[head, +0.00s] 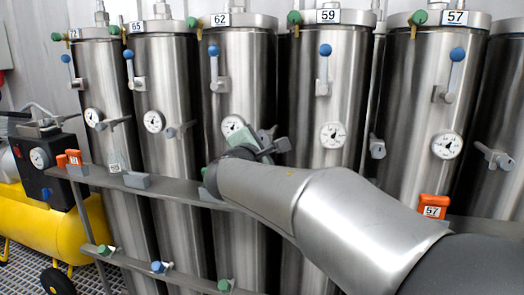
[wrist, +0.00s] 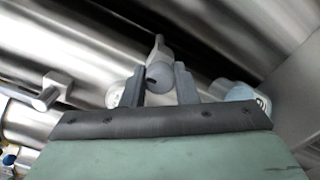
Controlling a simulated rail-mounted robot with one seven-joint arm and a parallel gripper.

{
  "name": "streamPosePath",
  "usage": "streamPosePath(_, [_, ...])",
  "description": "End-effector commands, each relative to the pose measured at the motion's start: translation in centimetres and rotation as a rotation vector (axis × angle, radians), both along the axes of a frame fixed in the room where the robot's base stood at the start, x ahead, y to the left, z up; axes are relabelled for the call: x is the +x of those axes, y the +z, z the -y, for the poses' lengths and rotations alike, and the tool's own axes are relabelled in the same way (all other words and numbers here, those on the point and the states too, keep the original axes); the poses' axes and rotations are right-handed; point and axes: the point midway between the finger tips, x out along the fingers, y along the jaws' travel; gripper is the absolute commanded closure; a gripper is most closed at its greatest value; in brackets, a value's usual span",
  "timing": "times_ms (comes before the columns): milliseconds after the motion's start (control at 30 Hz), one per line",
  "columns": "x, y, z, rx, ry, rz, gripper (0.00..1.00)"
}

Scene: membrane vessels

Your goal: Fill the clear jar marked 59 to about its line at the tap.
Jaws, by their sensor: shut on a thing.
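The vessel marked 59 (head: 318,85) stands right of the middle, with a blue-knobbed lever and a round gauge (head: 333,135). My gripper (head: 268,147) is in front of the vessels, near the gauge of vessel 62 (head: 232,125). In the wrist view its two dark fingers (wrist: 159,88) stand on either side of a grey rounded tap part (wrist: 158,68) and are shut on it. A pale bluish rounded thing (wrist: 240,92) is right of the fingers; I cannot tell if it is the jar. A small clear jar (head: 116,161) stands on the rail at left, its label unreadable.
Several steel vessels stand in a row, with levers, gauges and grey taps, such as one right of vessel 59 (head: 377,146). A narrow metal rail (head: 165,187) runs before them. A yellow compressor (head: 45,225) stands at left.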

Motion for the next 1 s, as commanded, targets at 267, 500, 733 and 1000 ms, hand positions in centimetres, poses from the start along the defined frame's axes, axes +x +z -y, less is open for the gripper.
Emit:
streamPosePath(267, [0.0,-0.1,0.0,0.013,0.001,0.0,0.96])
streamPosePath(500, [0.0,-0.1,0.0,0.012,0.001,0.0,0.62])
streamPosePath(733, [0.0,-0.1,0.0,0.011,0.0,0.001,0.51])
streamPosePath(1000, [-1.5,0.1,-0.4,0.012,0.002,0.003,0.51])
